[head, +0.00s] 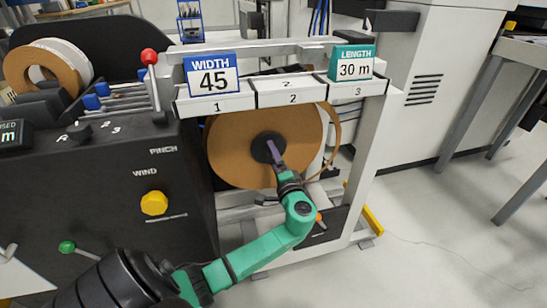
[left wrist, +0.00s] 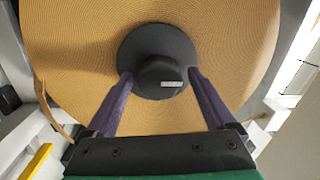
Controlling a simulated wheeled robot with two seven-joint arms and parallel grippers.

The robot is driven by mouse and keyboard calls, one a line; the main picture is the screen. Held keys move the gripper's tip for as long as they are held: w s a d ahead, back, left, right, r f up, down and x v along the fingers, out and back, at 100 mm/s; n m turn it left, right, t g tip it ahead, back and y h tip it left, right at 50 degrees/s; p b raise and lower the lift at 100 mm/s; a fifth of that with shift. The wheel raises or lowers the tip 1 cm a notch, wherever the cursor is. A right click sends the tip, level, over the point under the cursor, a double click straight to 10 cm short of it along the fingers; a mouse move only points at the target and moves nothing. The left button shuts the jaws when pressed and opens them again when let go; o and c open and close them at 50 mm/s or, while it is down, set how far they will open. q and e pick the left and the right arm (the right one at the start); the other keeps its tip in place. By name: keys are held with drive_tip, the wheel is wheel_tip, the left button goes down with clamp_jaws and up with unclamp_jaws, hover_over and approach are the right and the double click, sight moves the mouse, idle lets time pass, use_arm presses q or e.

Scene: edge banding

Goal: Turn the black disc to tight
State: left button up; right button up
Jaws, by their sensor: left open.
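The black disc (head: 266,145) sits at the centre of a large tan roll of edge banding (head: 228,150) in the machine frame. In the left wrist view the disc (left wrist: 145,40) has a raised round knob (left wrist: 160,72) with a small pale label. My left gripper (head: 275,150) reaches up to the disc from below. In the left wrist view its two purple fingers (left wrist: 160,92) are open, one on each side of the knob. I cannot tell whether they touch it. My right gripper is not in view.
Signs reading WIDTH 45 (head: 211,74) and LENGTH 30 m (head: 353,62) stand on the rail above the roll. A black panel with a yellow knob (head: 154,203) and a red-tipped lever (head: 149,57) is at left. Floor is clear at right.

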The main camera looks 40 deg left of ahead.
use_arm(q)
drive_tip(key=p+v, duration=0.1)
drive_tip(key=v, duration=1.3)
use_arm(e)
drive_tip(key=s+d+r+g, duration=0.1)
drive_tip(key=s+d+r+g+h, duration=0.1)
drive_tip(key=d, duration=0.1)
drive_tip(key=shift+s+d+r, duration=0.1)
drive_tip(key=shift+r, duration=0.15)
use_arm(q)
drive_tip(key=shift+d, duration=0.1)
